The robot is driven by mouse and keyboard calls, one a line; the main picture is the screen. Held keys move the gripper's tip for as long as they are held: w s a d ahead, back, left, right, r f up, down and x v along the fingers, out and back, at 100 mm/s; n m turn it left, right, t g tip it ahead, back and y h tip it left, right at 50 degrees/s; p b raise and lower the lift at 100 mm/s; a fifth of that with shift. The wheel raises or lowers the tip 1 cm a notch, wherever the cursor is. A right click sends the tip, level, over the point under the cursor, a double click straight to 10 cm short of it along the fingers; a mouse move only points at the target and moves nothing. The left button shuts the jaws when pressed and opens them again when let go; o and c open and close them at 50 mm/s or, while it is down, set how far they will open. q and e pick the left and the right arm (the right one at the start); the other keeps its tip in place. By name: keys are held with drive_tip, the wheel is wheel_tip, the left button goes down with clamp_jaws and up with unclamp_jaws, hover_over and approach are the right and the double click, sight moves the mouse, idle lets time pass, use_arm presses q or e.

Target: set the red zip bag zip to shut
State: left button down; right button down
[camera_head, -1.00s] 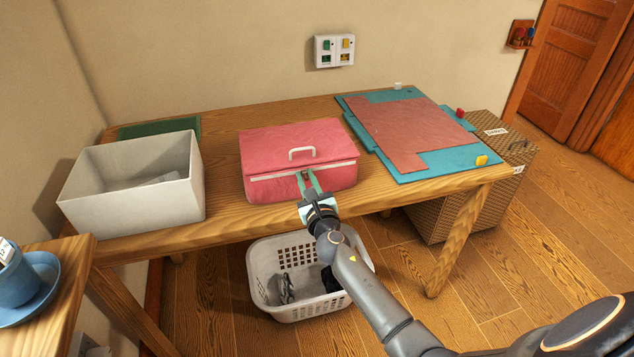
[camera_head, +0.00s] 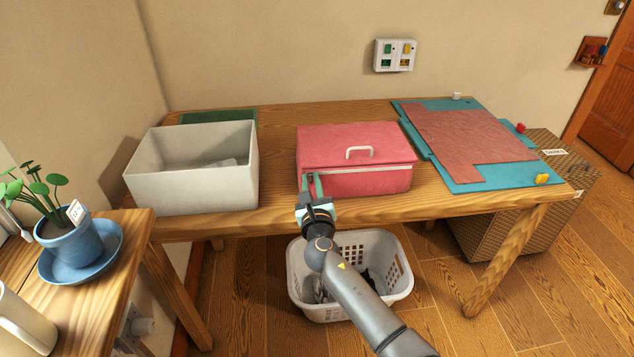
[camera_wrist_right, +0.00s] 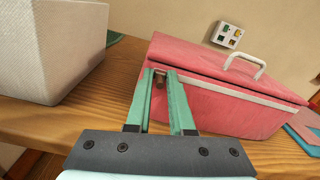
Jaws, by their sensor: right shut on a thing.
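The red zip bag (camera_head: 370,180) sits on the wooden table, with a white handle on its lid and a pale zip track (camera_head: 365,168) along its front. It also shows in the right wrist view (camera_wrist_right: 225,105). My right gripper (camera_head: 314,186) is at the left end of the bag's front. It is shut on the small brown zip pull (camera_wrist_right: 160,78), which shows between the green fingertips in the right wrist view. The pale track runs to the right of the fingers. My left gripper is not in view.
A white open box (camera_head: 190,195) stands close to the left of the bag. A teal mat (camera_head: 470,180) with a red sheet lies to the right. A white basket (camera_head: 395,290) is on the floor below. A potted plant (camera_head: 70,240) stands at left.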

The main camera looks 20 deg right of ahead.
drive_tip(key=shift+a, duration=0.15)
drive_tip(key=c, duration=0.9)
unclamp_jaws()
drive_tip(key=shift+c, duration=0.2)
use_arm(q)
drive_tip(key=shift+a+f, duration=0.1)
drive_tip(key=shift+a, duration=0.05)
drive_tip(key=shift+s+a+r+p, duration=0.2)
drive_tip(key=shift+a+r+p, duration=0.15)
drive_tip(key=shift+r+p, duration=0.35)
use_arm(e)
drive_tip(key=v, duration=1.2)
drive_tip(key=shift+s, duration=0.3)
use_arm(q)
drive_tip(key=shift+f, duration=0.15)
use_arm(e)
drive_tip(key=shift+f, duration=0.1)
